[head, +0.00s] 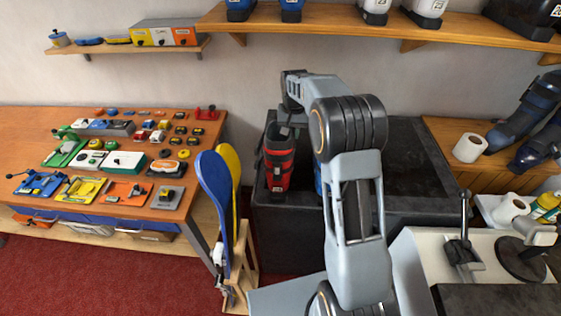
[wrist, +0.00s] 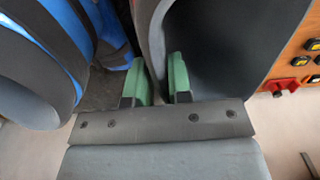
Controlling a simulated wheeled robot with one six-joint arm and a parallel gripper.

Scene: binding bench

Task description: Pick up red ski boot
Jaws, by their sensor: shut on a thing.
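The red ski boot (head: 279,158) stands upright on the dark cabinet, at its left side, in the head view. My gripper comes down over the top of its cuff, and its fingers are hard to make out there. In the wrist view my gripper (wrist: 161,80) has its two green fingertips on either side of a dark grey wall, the boot's upper edge (wrist: 152,30), and is shut on it.
The dark cabinet top (head: 412,150) is clear to the right. Blue and yellow skis (head: 216,195) stand in a wooden rack at the left front. A table (head: 60,120) with tools is at the left. A white toilet roll (head: 469,148) sits on the right bench.

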